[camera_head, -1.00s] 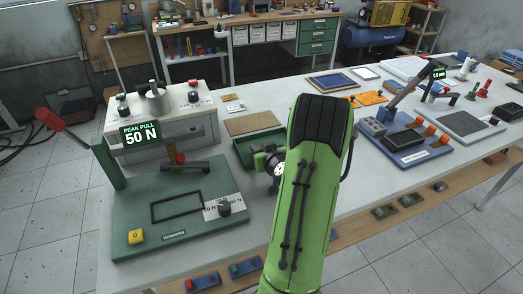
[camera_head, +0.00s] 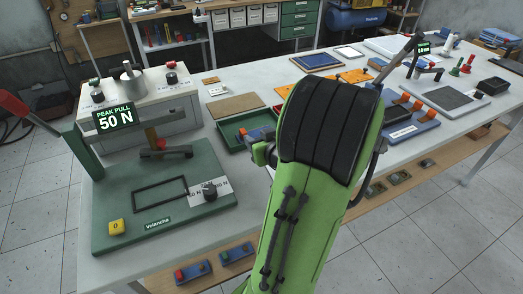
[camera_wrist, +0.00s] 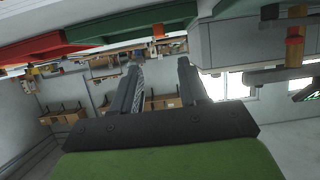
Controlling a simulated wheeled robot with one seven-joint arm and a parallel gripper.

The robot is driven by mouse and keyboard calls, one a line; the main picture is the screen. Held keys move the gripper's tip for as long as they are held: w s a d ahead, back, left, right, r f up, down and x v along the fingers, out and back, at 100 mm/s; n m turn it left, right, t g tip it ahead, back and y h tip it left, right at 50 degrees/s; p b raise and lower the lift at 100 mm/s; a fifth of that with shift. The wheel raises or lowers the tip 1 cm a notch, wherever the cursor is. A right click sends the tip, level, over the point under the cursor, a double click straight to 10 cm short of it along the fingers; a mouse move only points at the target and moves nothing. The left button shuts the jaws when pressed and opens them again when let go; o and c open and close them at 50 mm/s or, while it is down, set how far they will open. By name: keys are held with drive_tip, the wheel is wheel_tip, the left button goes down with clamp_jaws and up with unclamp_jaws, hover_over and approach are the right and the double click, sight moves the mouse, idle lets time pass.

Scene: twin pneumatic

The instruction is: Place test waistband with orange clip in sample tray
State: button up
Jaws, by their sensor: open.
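A green shallow tray (camera_head: 228,143) lies on the table right of the left test rig, partly behind my arm. A small blue piece with a red end (camera_head: 258,133) shows at the tray, beside my arm; I cannot tell whether it is the waistband. No waistband with an orange clip can be made out for certain. Orange blocks (camera_head: 398,112) stand on the blue rig at the right. My gripper (camera_wrist: 160,72) is open and empty in the wrist view, its two dark fingers apart. In the head view my arm hides it.
The left green rig (camera_head: 118,195) has a display reading 50 N and a red-handled lever (camera_head: 28,115). A brown board (camera_head: 235,106) and orange sheets (camera_head: 353,77) lie further back. Blue pieces (camera_head: 194,271) lie on the lower shelf.

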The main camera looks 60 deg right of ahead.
drive_tip(key=w+a+n+y, duration=0.1)
drive_tip(key=a+y, duration=0.1)
drive_tip(key=a, duration=0.4)
drive_tip(key=w+a+n+g+y, duration=0.1)
drive_tip(key=a+n+y, duration=0.1)
drive_tip(key=a, duration=0.4)
drive_tip(key=w+a+n+y+b, duration=0.1)
drive_tip(key=w+a+n+y, duration=0.1)
drive_tip(key=a, duration=0.4)
drive_tip(key=shift+a+r+g, duration=0.1)
drive_tip(key=shift+r+g, duration=0.05)
drive_tip(key=shift+g, duration=0.15)
drive_tip(key=s+a, duration=0.1)
drive_tip(key=a, duration=0.1)
drive_tip(key=s+a+n+g, duration=0.1)
drive_tip(key=a, duration=0.2)
drive_tip(key=s+a+g+y, duration=0.1)
drive_tip(key=a, duration=0.2)
drive_tip(key=shift+s+r+n, duration=0.15)
drive_tip(key=shift+n, duration=0.15)
drive_tip(key=s+a+r+g, duration=0.1)
drive_tip(key=s+a+g, duration=0.1)
drive_tip(key=s+a, duration=0.3)
drive_tip(key=s, duration=0.3)
drive_tip(key=shift+s+r, duration=0.2)
drive_tip(key=shift+s, duration=0.2)
wheel_tip(320, 180, up, 12)
drive_tip(key=p, duration=1.1)
drive_tip(key=shift+p, duration=0.3)
drive_tip(key=shift+f, duration=0.1)
